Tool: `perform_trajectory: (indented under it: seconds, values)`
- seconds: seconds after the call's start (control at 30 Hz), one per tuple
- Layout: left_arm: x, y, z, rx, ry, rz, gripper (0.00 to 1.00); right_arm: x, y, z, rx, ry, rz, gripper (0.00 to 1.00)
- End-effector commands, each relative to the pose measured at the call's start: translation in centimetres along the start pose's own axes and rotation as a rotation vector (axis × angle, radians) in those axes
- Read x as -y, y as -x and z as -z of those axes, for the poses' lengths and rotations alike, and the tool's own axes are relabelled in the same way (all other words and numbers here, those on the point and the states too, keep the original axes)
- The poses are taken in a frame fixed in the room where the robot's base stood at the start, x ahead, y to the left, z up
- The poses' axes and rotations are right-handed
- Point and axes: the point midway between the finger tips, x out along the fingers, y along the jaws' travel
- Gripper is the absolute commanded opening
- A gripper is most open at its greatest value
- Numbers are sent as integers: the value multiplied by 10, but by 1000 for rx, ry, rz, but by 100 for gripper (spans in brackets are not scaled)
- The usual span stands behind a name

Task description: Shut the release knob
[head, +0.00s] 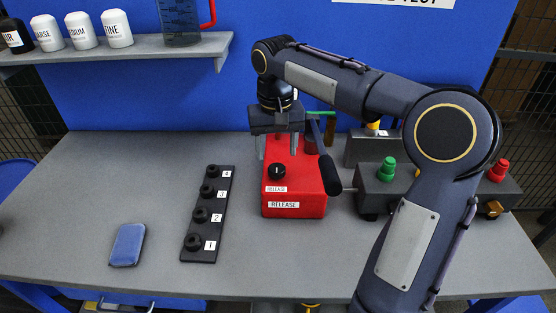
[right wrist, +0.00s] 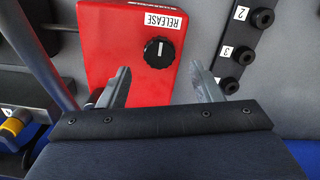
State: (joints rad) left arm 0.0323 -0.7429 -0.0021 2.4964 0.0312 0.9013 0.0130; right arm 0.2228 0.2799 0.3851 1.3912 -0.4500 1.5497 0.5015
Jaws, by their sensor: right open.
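The release knob (head: 277,171) is a small round black dial on top of a red box (head: 297,207) labelled RELEASE. In the right wrist view the knob (right wrist: 160,53) has a white pointer mark running up and down the picture. My right gripper (head: 277,152) is open and points down over the red box, behind the knob in the head view. In the right wrist view its two fingers (right wrist: 160,74) stand apart and empty, with the knob just beyond the tips, between their lines. I see no contact with the knob. My left gripper is not in view.
A black strip (head: 208,215) with several numbered knobs lies left of the box. A dark lever with a black grip (head: 330,175) stands at the box's right. A grey unit (head: 395,190) with a green knob is further right. A blue pad (head: 127,244) lies at front left.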

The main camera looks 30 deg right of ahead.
Motion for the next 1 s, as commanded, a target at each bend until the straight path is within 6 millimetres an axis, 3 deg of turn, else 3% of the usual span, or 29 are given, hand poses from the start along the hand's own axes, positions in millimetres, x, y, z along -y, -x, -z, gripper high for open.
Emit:
perform_trajectory:
  seconds: [0.1,0.3,0.63,1.0]
  values:
    - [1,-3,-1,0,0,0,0,-1,-22,-1,3,-1,-1,59]
    - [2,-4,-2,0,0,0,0,0,-42,0,0,1,0,59]
    - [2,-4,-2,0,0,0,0,0,-47,0,-1,1,0,59]
    - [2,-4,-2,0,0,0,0,0,-47,0,-1,0,0,14]
